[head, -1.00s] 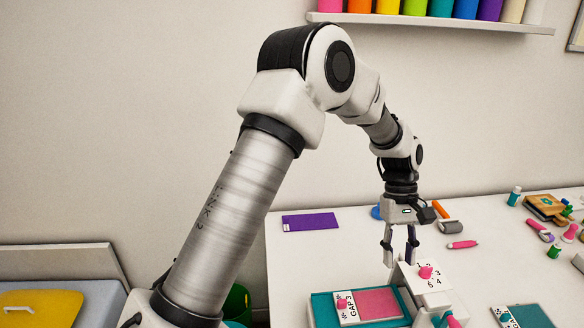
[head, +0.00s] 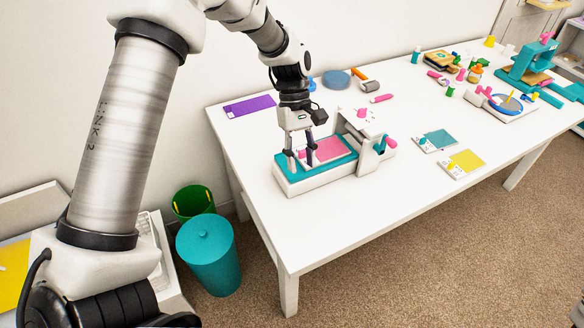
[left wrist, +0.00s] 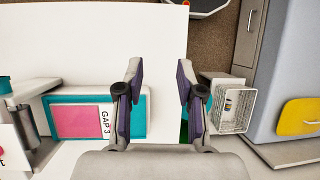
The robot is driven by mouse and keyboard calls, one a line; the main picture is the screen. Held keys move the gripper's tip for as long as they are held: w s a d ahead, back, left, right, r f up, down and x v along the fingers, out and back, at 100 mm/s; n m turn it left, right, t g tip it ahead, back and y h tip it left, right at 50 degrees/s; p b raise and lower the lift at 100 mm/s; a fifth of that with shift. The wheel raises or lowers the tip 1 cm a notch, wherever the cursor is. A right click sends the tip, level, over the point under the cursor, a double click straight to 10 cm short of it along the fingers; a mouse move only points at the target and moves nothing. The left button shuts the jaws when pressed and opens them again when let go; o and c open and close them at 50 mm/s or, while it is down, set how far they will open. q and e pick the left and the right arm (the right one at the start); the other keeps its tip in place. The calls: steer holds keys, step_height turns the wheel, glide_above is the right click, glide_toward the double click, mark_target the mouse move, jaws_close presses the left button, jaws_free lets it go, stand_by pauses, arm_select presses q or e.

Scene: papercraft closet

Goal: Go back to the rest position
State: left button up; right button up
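My left gripper (head: 301,160) hangs fingers down at the left end of a white and teal machine (head: 316,175) on the table. In the left wrist view the two fingers (left wrist: 158,95) are spread apart with nothing held between them. A pink sheet (head: 327,149) lies on the machine's teal bed. The left wrist view shows the sheet (left wrist: 77,118) with a white "GAP 3" card (left wrist: 106,121) at its edge, beside the fingers. My right gripper is not in view.
The white table (head: 300,235) has a purple sheet (head: 249,106) at the back left, and a teal card (head: 437,140) and a yellow card (head: 466,161) at right. A teal bin (head: 208,258) and a green bin (head: 193,203) stand on the floor left of the table. The table's front is clear.

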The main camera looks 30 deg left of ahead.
arm_select(q)
steer(key=s+d+f+m+g+y, duration=0.1)
steer(key=s+f+m+y, duration=0.15)
steer(key=s+f, duration=1.15)
steer(key=s+d+f+m+g+y, duration=0.15)
steer(key=s+f+m, duration=0.25)
steer(key=s+f, duration=0.95)
steer(key=w+m+t, duration=0.1)
steer(key=t, duration=0.1)
steer(key=w+r+m+t, duration=0.1)
steer(key=m+t, duration=0.1)
steer(key=w+m+t, duration=0.1)
steer(key=m+t, duration=0.1)
steer(key=shift+r, duration=0.35)
